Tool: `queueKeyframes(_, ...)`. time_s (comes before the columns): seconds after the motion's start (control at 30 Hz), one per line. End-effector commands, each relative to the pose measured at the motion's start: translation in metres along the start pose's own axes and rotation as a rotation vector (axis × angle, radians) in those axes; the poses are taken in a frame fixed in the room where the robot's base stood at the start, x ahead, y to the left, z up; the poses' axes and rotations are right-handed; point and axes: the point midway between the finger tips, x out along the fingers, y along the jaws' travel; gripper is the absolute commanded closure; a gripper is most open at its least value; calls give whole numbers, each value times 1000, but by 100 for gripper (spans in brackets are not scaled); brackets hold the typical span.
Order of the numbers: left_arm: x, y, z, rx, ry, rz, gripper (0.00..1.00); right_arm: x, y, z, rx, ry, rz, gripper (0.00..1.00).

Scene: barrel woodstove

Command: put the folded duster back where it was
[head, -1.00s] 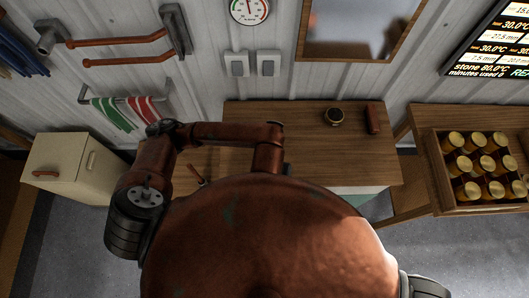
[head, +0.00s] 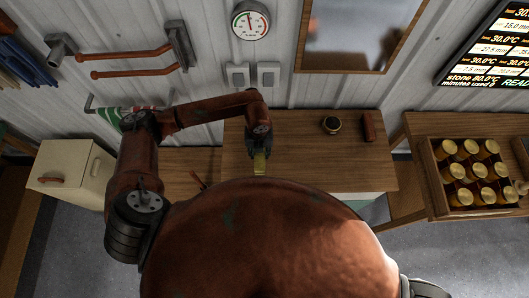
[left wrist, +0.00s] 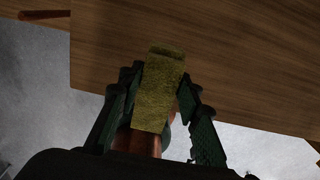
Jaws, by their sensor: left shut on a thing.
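The folded duster (head: 259,164) is a yellow, flat, oblong cloth. My left gripper (head: 260,153) is shut on it, over the near part of the brown wooden counter in the head view. The left wrist view shows the duster (left wrist: 163,88) upright between the two dark fingers, with the counter top (left wrist: 230,50) beyond it. I cannot tell whether the duster touches the counter. My round copper-coloured body hides the counter's near edge in the head view. My right gripper is not in view.
On the counter's right stand a small dark round item with a gold rim (head: 331,125) and a red-brown block (head: 368,127). A wooden crate (head: 431,177) of gold-lidded jars is farther right. A cream cabinet (head: 67,175) stands left. The counter's middle (head: 290,140) is clear.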

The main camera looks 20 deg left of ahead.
Motion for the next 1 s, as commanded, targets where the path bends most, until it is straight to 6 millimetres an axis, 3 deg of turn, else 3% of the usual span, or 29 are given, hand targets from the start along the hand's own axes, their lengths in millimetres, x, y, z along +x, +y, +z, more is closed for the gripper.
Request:
queueKeyframes(0.2, 35, -13, 22, -1, 4, 2, 88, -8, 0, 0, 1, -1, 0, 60)
queueKeyframes(0.43, 50, -19, 33, 0, 3, 2, 88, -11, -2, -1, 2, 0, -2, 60)
queueKeyframes(0.63, 75, -19, 33, 1, 4, 2, 88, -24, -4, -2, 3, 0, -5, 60)
queueKeyframes(0.87, 82, -19, 33, 2, 2, 2, 88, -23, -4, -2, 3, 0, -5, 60)
queueKeyframes(0.9, 82, -19, 33, 2, 3, 2, 68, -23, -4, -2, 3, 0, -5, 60)
queueKeyframes(1.0, 82, -19, 33, 1, 3, 2, 61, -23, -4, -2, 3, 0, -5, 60)
